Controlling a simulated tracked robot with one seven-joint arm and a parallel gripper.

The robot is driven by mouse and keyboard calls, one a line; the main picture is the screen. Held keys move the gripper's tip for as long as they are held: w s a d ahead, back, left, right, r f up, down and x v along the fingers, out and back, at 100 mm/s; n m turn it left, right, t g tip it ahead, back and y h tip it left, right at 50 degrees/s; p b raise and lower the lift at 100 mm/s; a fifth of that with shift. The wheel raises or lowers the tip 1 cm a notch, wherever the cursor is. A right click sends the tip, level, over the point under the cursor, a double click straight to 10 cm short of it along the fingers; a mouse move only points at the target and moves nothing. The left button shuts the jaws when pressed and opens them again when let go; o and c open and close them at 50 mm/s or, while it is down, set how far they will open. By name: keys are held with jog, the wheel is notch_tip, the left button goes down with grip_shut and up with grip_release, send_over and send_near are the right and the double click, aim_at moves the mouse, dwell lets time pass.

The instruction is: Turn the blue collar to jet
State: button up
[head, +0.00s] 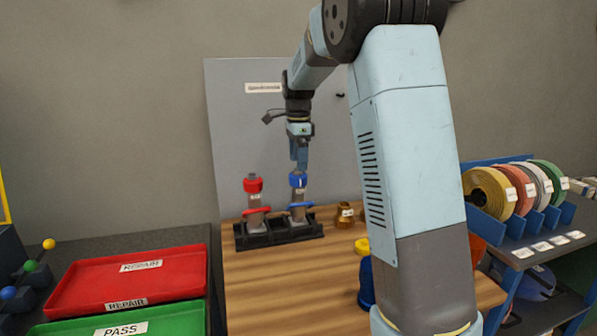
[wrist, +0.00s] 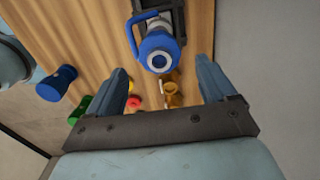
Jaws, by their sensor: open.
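The blue collar (head: 298,180) tops the right-hand of two bottles standing in a black rack (head: 280,233). The bottle also has a blue lever or handle (head: 300,205). In the wrist view the blue collar (wrist: 158,52) shows from above as a ring with a pale centre, ahead of the fingertips and roughly between their lines. My gripper (wrist: 164,70) is open and empty, its two fingers apart. In the head view my gripper (head: 300,168) hangs pointing down just over the blue collar; whether it touches cannot be told. The jet marking cannot be made out.
A red-collared bottle (head: 254,190) stands left in the same rack. A brass fitting (head: 345,212), a yellow ring (head: 362,246) and a blue part (head: 366,285) are on the wooden table to the right. Red REPAIR (head: 175,285) and green PASS (head: 165,320) trays lie left.

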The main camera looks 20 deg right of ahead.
notch_tip(320, 180, up, 8)
dwell(0.4)
jog(key=shift+f, duration=0.1)
jog(key=s+d+r+n+t, duration=0.1)
jog(key=s+r+n, duration=0.25)
jog(key=s, duration=0.65)
jog(key=s+f+n+t, duration=0.2)
jog(key=s+f+n, duration=0.2)
jog(key=s, duration=0.9)
jog(key=s+a+f+n+t, duration=0.1)
jog(key=s+f+n, duration=0.3)
jog(key=s+n, duration=0.6)
jog(key=s+t, duration=0.1)
jog(key=s, duration=0.3)
jog(key=shift+s+n+t, duration=0.2)
jog(key=shift+n+t, duration=0.1)
jog(key=shift+n, duration=0.05)
jog(key=shift+f, duration=0.1)
